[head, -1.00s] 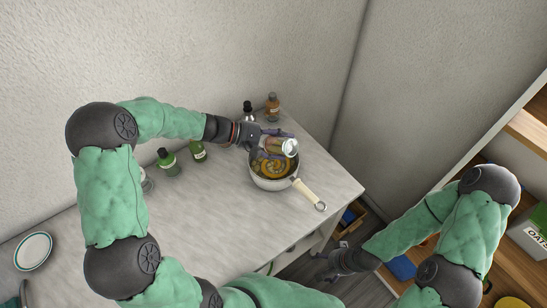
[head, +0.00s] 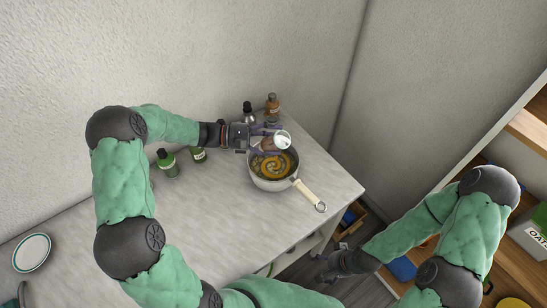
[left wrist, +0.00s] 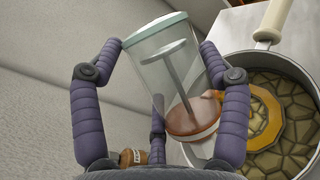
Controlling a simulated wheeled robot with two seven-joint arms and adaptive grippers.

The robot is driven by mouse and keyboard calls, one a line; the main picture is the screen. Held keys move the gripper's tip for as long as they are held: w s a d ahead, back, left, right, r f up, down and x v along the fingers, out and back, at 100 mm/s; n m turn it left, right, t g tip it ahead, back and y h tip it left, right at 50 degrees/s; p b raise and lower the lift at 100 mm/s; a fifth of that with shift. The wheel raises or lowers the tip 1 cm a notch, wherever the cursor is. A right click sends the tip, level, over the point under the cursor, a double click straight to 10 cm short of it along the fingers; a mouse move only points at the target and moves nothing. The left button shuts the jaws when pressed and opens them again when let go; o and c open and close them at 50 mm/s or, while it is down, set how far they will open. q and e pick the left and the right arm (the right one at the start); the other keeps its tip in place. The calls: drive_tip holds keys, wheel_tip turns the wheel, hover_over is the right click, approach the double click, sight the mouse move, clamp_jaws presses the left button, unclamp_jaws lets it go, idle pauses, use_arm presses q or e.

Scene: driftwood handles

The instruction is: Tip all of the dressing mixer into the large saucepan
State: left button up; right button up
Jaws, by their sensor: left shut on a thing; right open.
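The dressing mixer (head: 282,141) is a clear tumbler with a pale rim and an inner rod, seen in the left wrist view (left wrist: 165,65). Its white round end faces up toward the head camera. Some brown stuff shows at its other end. My left gripper (head: 268,140) is shut on the mixer, above the back of the large saucepan. The large saucepan (head: 258,181) stands on the counter with its cream handle toward the front right. An orange-brown swirl lies on its patterned inside. My right gripper (head: 324,272) is open and empty, low beside the counter.
A dark bottle (head: 248,111) and an amber bottle (head: 273,104) stand behind the pan. Two green bottles (head: 168,164) stand to its left. A plate (head: 33,252) lies far left on the counter (head: 215,220). Shelves stand at the right. The counter's middle is clear.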

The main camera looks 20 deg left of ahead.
use_arm(q)
drive_tip(key=shift+s+d+r, duration=0.1)
drive_tip(key=shift+d+r, duration=0.1)
drive_tip(key=shift+s+d+r+m+y+p, duration=0.15)
drive_tip(key=shift+s+d+m+y+p, duration=0.15)
drive_tip(key=shift+d+m+y, duration=0.55)
drive_tip(key=shift+s+d+m+y, duration=0.2)
drive_tip(key=shift+s+m+y, duration=0.05)
drive_tip(key=shift+y, duration=0.4)
drive_tip(key=shift+w+f, duration=0.1)
drive_tip(key=shift+f, duration=0.1)
